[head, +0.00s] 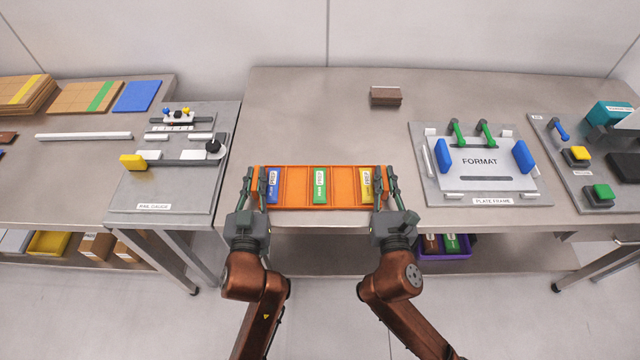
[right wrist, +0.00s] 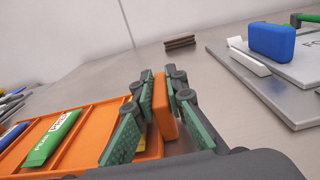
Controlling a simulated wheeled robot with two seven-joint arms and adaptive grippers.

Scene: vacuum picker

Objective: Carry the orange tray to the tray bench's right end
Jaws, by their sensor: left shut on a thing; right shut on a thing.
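The orange tray (head: 298,187) is at the front edge of the middle bench (head: 310,110), in the head view. It holds a blue packet (head: 273,186), a green packet (head: 320,186) and a yellow packet (head: 366,185) in separate compartments. My left gripper (head: 255,185) is shut on the tray's left end. My right gripper (head: 386,185) is shut on its right end; the right wrist view shows the fingers on both sides of an orange end piece (right wrist: 165,105). Whether the tray touches the bench or hangs just above it, I cannot tell.
A plate frame (head: 480,165) marked FORMAT lies to the right. A brown block (head: 385,96) lies at the back. A grey fixture (head: 170,165) with a yellow handle stands on the left. A purple bin (head: 445,254) is below the bench.

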